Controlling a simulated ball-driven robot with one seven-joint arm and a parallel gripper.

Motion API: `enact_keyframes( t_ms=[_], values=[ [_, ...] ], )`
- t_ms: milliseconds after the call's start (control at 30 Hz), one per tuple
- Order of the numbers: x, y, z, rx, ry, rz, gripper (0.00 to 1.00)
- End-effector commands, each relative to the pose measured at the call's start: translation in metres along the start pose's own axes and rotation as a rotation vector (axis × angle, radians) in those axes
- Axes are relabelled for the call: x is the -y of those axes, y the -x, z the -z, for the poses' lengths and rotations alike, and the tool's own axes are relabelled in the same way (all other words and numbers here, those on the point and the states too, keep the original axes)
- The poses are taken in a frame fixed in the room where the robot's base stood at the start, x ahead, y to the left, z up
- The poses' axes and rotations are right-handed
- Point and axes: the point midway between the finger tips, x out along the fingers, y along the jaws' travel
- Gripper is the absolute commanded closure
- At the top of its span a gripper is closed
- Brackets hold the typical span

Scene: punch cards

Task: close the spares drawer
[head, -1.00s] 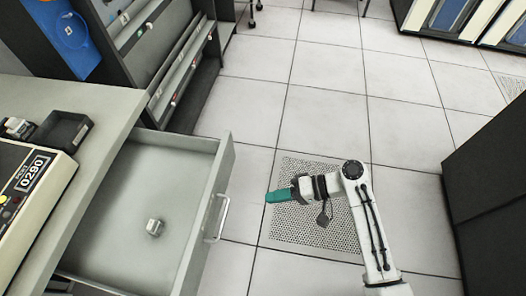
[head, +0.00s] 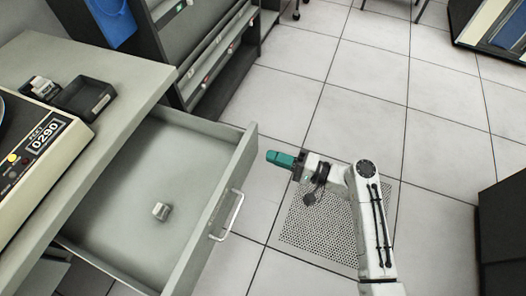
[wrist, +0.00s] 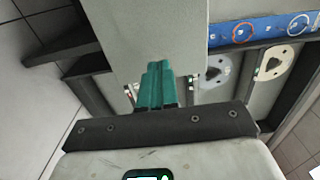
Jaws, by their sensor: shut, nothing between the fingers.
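The spares drawer (head: 130,190) is a grey drawer pulled out from under the desk top, with a metal bar handle (head: 228,216) on its front panel. A small pale object (head: 161,211) lies inside on the drawer floor. My gripper (head: 268,156), with teal fingers, is shut and empty. In the head view it is just to the right of the drawer front's far end, with a small apparent gap. The teal fingers also show in the wrist view (wrist: 157,80), in front of a plain grey panel (wrist: 155,35). I cannot tell whether they touch it.
The grey desk top (head: 95,62) carries a black tray (head: 86,97) and a machine with a 0290 display (head: 45,136). A dark rack (head: 205,50) stands beyond the drawer. A dark cabinet (head: 502,235) is at right. Tiled floor between is clear.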

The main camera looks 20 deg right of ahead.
Motion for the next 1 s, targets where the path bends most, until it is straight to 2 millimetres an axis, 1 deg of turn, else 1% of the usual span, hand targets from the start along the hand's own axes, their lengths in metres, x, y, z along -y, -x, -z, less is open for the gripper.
enact_keyframes(
  t_ms=[33, 100, 200, 300, 433, 800, 933, 1000],
  values=[
    [0.001, -0.01, -0.001, 0.004, 0.001, 0.001, 1.0],
    [0.0, -0.02, -0.001, 0.003, 0.0, 0.0, 1.0],
    [0.0, -0.03, 0.0, 0.002, 0.001, 0.0, 1.0],
    [0.0, -0.037, 0.0, 0.001, 0.001, 0.0, 1.0],
    [0.0, -0.041, 0.0, 0.001, 0.0, -0.001, 1.0],
    [0.0, -0.042, 0.0, 0.001, 0.001, -0.001, 1.0],
    [-0.001, -0.05, 0.0, 0.002, 0.002, -0.001, 1.0],
    [-0.002, -0.058, -0.001, 0.004, 0.002, 0.0, 1.0]
  ],
)
